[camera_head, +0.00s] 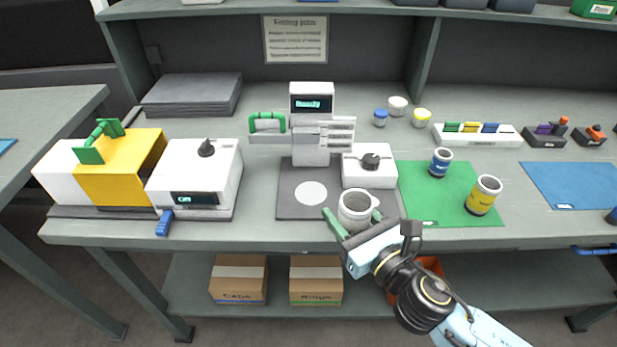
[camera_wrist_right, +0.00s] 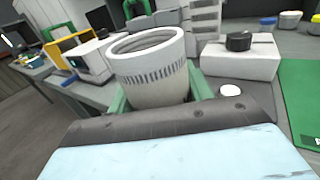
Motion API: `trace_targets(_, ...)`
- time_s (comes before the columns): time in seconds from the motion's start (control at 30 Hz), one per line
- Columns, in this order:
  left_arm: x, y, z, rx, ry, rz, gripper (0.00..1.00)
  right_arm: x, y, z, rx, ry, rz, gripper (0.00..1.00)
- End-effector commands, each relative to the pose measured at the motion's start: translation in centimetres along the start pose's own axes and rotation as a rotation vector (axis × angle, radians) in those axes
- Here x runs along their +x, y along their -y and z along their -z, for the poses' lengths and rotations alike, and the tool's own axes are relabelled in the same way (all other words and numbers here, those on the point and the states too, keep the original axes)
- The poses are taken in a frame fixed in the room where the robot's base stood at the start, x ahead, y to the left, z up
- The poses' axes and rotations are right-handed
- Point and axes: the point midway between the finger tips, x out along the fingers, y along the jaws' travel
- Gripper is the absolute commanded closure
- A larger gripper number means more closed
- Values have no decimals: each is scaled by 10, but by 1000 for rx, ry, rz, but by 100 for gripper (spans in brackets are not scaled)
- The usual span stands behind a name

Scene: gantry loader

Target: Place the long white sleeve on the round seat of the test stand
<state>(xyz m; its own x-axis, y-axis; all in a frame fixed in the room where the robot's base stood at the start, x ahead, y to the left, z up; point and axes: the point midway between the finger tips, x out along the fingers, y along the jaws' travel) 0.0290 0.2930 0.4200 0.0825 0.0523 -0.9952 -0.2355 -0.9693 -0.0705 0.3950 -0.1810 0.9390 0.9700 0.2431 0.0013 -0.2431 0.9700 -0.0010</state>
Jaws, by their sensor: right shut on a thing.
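My right gripper (camera_head: 351,222) has green fingers shut on the long white sleeve (camera_head: 355,207), an open-topped hollow cylinder. It is held roughly upright at the front of the test stand (camera_head: 310,128). In the wrist view the sleeve (camera_wrist_right: 148,65) shows a ribbed inside and a band of dark slots, with its lower end hidden by the gripper. The round seat (camera_head: 311,194) is a bare pale disc on the stand's dark base plate (camera_head: 290,212). The sleeve appears right of and nearer than the seat, apart from it. My left gripper is out of view.
A white box with a dark knob (camera_head: 369,164) stands right of the seat. A green mat (camera_head: 445,208) holds a blue-banded can (camera_head: 440,162) and a yellow-banded can (camera_head: 483,195). A white machine (camera_head: 194,172) and a yellow block (camera_head: 122,167) stand left.

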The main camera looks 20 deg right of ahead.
Motion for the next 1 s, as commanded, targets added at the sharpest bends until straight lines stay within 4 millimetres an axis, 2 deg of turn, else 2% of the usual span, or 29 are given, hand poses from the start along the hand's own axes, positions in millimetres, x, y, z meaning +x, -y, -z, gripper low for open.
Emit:
trace_targets(0.03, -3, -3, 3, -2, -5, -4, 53, 13, 0, -4, 0, 8, 0, 90)
trace_targets(0.3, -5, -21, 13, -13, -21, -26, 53, 71, 0, -4, 0, 7, 2, 90)
trace_targets(0.4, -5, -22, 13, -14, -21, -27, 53, 90, 0, -3, 1, 6, 1, 90)
trace_targets(0.5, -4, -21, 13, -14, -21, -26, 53, 102, 0, -2, 1, 4, 1, 90)
trace_targets(0.67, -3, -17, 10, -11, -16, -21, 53, 112, 0, -2, 1, 3, 1, 90)
trace_targets(0.9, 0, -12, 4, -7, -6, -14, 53, 150, 0, -3, 1, 6, 1, 90)
trace_targets(1.0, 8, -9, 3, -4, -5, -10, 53, 149, 0, 12, 3, 1, 1, 90)
